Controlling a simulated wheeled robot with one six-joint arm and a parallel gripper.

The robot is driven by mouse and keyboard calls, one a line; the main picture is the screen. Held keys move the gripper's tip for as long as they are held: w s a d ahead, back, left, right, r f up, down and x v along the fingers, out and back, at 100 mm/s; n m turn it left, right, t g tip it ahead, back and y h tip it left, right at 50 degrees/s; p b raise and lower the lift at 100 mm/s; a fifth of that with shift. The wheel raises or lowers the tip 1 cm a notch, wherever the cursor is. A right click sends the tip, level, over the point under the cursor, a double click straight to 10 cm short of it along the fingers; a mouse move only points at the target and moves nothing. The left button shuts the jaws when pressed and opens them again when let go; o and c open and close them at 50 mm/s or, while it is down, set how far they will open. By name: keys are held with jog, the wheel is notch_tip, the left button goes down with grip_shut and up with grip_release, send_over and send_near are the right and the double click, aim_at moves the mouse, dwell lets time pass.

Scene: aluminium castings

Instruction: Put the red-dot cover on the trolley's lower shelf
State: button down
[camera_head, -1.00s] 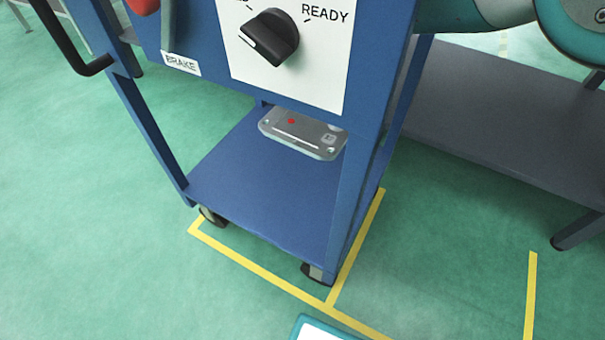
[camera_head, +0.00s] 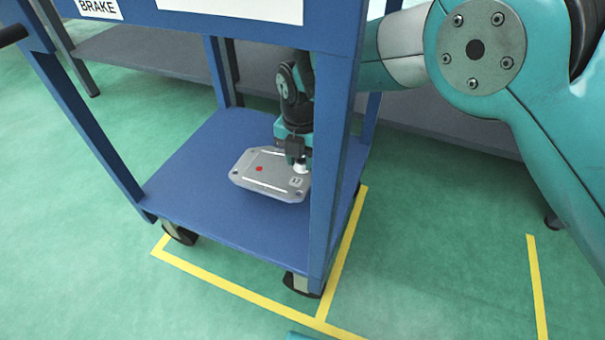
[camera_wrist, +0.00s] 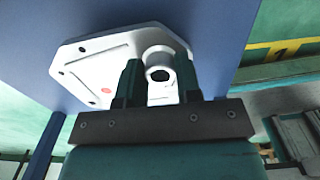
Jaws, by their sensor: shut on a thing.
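The red-dot cover (camera_head: 262,176) is a grey metal plate with chamfered corners and a small red dot. It is inside the trolley, over the blue lower shelf (camera_head: 200,165); whether it touches the shelf I cannot tell. My gripper (camera_head: 297,165) reaches in from behind the front right post and is shut on the cover's round boss near its right end. The wrist view shows the cover (camera_wrist: 100,75) beyond the two fingers of my gripper (camera_wrist: 160,85), with the boss between them. The post hides part of my gripper and arm.
The trolley's front right post (camera_head: 335,165) and front left post (camera_head: 90,120) frame the shelf. A grey bench (camera_head: 160,55) stands behind. Yellow floor tape (camera_head: 230,297) runs around the trolley's wheels. The shelf's left and front parts are bare.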

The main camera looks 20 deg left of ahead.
notch_tip(320, 180, down, 4)
jog(key=shift+r+b, duration=0.1)
jog(key=shift+b, duration=0.9)
jog(key=shift+r, duration=0.15)
jog(key=c, duration=0.8)
grip_release()
notch_tip(320, 180, up, 12)
jog(key=p, duration=0.7)
jog(key=shift+p, duration=0.3)
